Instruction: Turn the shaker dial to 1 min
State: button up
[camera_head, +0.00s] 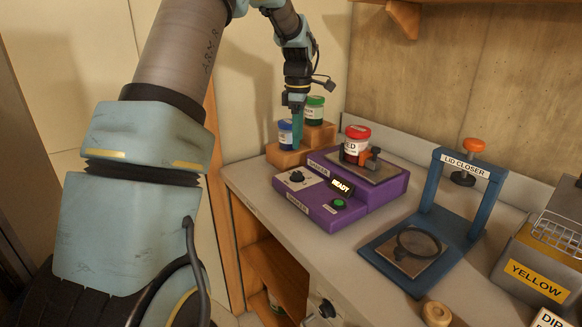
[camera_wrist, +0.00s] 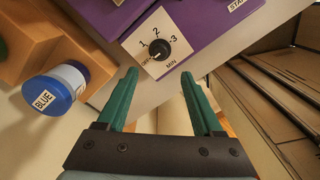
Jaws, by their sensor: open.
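The purple shaker (camera_head: 325,212) stands on the bench with its display reading READY. Its black dial (camera_head: 297,176) sits on a white plate at the front left; the wrist view shows the dial (camera_wrist: 159,49) with marks 1, 2, 3 and MIN. I cannot clearly tell which mark it points to. A red-lidded jar (camera_head: 357,132) stands on the shaker's top platform beside an orange clamp. My gripper (camera_wrist: 160,73) is open and empty, its green fingers pointing toward the dial, apart from it. In the head view my gripper (camera_head: 297,135) hangs above the shaker's left rear.
A blue-lidded jar (camera_wrist: 47,94) and a green-lidded jar (camera_head: 315,107) stand on a stepped wooden stand (camera_head: 287,158) close left of the shaker. A green start button (camera_head: 339,203) is on the shaker's front. A blue lid closer (camera_head: 428,197) and a yellow-labelled box (camera_head: 537,275) stand right.

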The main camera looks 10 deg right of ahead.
aim_at(297, 173)
notch_tip(297, 173, down, 11)
jog(key=p, duration=0.3)
jog(key=shift+r, duration=0.2)
grip_shut()
dwell(0.4)
